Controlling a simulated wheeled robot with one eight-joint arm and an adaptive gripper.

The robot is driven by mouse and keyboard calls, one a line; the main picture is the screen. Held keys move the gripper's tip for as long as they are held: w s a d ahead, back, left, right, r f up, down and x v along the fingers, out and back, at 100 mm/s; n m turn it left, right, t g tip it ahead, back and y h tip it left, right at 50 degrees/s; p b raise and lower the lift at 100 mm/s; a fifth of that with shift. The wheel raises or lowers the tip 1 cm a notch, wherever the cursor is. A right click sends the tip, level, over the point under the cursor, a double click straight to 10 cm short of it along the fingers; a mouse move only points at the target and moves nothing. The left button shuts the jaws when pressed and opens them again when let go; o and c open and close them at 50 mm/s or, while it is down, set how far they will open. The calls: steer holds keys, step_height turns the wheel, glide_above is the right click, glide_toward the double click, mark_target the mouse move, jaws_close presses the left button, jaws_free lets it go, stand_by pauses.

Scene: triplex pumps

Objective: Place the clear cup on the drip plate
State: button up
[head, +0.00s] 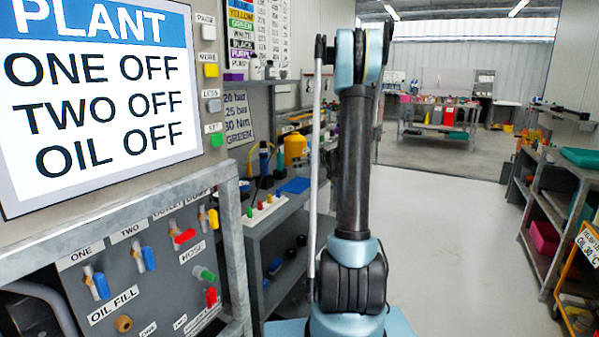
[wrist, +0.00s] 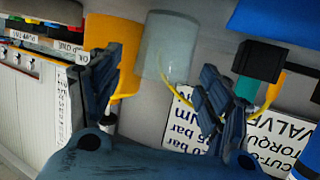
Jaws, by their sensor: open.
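In the wrist view, a clear, pale grey cup (wrist: 170,42) is near the top middle. My gripper (wrist: 160,62) is open, with one dark finger on each side of the cup's lower part in the picture. I see no clear contact between the fingers and the cup, and its distance from the fingertips is hard to judge. The cup cannot be made out in the head view, where my arm blocks part of the bench. I cannot pick out the drip plate for certain in either view.
A yellow container (wrist: 125,50) stands close beside the cup in the wrist view, and a black block (wrist: 258,60) is to the right. In the head view, the grey bench (head: 262,218) holds a blue tray (head: 295,186) and other items. Open floor (head: 455,225) lies right.

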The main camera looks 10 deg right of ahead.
steer(key=shift+x, duration=1.25)
steer(key=c, duration=1.1)
steer(key=shift+o, duration=0.2)
steer(key=shift+r, duration=0.1)
